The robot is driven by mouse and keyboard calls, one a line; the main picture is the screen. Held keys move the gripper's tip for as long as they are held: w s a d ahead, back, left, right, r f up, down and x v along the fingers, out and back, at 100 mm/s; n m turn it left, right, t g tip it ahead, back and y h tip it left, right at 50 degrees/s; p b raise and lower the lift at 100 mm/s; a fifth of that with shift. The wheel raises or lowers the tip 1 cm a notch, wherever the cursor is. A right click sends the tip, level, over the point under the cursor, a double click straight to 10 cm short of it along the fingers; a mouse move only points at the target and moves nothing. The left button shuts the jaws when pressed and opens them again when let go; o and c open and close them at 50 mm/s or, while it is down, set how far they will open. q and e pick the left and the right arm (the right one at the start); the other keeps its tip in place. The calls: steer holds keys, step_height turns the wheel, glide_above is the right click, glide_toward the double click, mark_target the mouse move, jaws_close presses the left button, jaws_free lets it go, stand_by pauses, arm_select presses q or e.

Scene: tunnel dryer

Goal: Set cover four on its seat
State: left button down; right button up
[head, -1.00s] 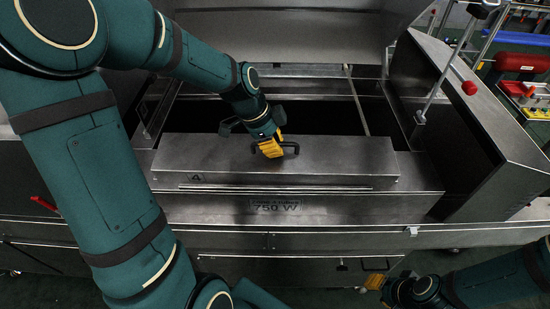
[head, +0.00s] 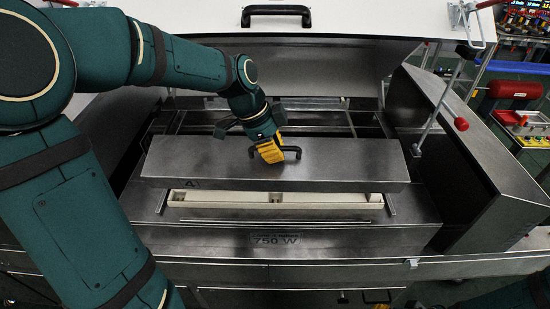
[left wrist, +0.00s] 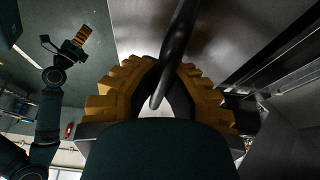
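Cover four (head: 220,165) is a long grey metal cover with a 4 on its front face and a black handle (head: 291,153) on top. My left gripper (head: 271,155) has its yellow fingers on the handle. In the left wrist view the handle (left wrist: 174,62) runs between the fingers (left wrist: 160,95). The cover hangs level above the dryer, and a gap shows below its front edge. Under it a cream-coloured slotted strip (head: 276,200) is visible; the rest of the opening is hidden. My right gripper (left wrist: 82,38) shows small in the left wrist view; its finger opening is unclear.
A sloping metal side panel (head: 470,140) and a red-knobbed lever (head: 461,124) stand right of the cover. A raised lid with a black handle (head: 276,14) is behind. A dark framed opening (head: 365,123) lies beyond the cover. The 750 W front panel (head: 277,240) is clear.

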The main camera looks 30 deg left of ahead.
mark_target(275, 184)
arm_select(q)
step_height(275, 184, down, 8)
steer(key=g+h+b, duration=0.1)
steer(key=g+b, duration=0.1)
steer(key=shift+w+f+n, duration=0.15)
steer(key=shift+w+n, duration=0.15)
stand_by(0.4)
steer(key=shift+s+d+g+h+p, duration=0.1)
steer(key=shift+s+g+h+p, duration=0.15)
steer(key=shift+g+h+p, duration=0.25)
stand_by(1.0)
steer(key=shift+w, duration=0.1)
stand_by(0.4)
steer(key=shift+f+b, duration=1.3)
steer(key=shift+f, duration=0.25)
stand_by(0.7)
steer(key=c, duration=1.1)
jaws_free()
steer(key=shift+o, duration=0.2)
steer(key=shift+r, duration=0.1)
